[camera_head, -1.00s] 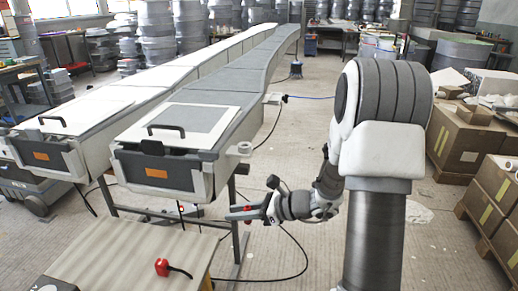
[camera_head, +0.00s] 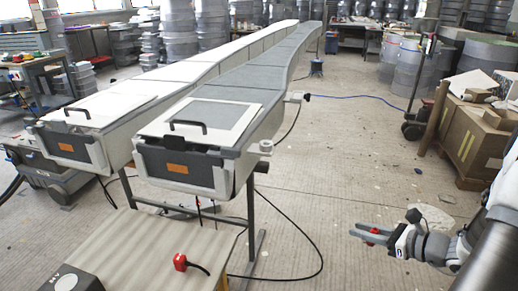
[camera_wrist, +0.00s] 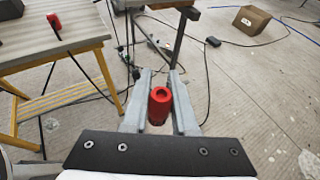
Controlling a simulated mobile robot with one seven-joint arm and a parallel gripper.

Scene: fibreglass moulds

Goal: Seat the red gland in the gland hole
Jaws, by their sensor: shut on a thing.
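My gripper (camera_head: 360,234) is at the lower right of the head view, over open floor and well apart from the moulds. Its fingers are shut on the red gland (camera_head: 375,231). In the wrist view the red gland (camera_wrist: 160,104) is a short cylinder with a dark opening in its end, held between the two grey fingers (camera_wrist: 160,78). A pale round fitting (camera_head: 266,146) sticks out from the right side of the nearer long grey mould (camera_head: 180,165). I cannot tell whether the gland hole is there.
A table (camera_head: 135,240) stands at the lower left, with a red plug with a black lead (camera_head: 181,262) and a dark box (camera_head: 70,280) on it. Cables lie on the floor beside the mould's stand (camera_head: 252,215). Cardboard boxes (camera_head: 470,140) stand at the right.

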